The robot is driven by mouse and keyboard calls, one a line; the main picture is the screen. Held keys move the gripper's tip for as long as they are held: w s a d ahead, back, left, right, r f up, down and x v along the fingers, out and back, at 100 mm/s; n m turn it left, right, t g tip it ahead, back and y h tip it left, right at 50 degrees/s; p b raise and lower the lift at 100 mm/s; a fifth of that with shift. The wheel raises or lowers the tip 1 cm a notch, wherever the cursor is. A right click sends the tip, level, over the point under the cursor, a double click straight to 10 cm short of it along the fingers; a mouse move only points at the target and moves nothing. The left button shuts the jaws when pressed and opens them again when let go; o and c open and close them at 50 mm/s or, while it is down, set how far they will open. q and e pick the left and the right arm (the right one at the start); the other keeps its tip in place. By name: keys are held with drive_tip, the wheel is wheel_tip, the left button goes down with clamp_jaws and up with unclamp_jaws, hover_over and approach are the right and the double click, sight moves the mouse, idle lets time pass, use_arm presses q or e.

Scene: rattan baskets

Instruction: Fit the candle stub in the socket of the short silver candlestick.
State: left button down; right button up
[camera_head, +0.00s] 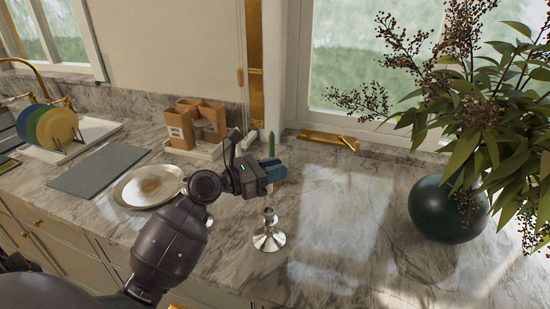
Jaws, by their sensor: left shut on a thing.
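The short silver candlestick (268,238) stands upright on the marble counter, near the middle of the view. My left gripper (272,170), with blue fingertips, is above the candlestick and apart from it. The stub looks roughly upright. My right gripper is not in view.
A shallow silver pan (148,186) lies left of my left forearm. Behind it are wooden containers (182,127) on a tray. A grey board (98,170) and a plate rack (58,127) are farther left. A dark round vase (447,208) with foliage stands right. The counter between candlestick and vase is clear.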

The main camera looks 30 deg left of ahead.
sight(269, 226)
use_arm(q)
drive_tip(key=shift+a, duration=0.1)
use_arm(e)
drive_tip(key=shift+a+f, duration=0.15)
use_arm(q)
wheel_tip(269, 226, down, 4)
drive_tip(key=shift+f+b, duration=0.1)
drive_tip(key=shift+b, duration=0.75)
drive_tip(key=shift+f+b, duration=0.35)
drive_tip(key=shift+f, duration=0.35)
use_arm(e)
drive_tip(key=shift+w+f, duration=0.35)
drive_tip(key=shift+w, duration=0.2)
use_arm(q)
drive_tip(key=shift+p, duration=1.25)
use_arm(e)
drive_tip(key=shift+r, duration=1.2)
use_arm(q)
drive_tip(key=shift+f+b, duration=1.15)
drive_tip(key=shift+f, duration=0.95)
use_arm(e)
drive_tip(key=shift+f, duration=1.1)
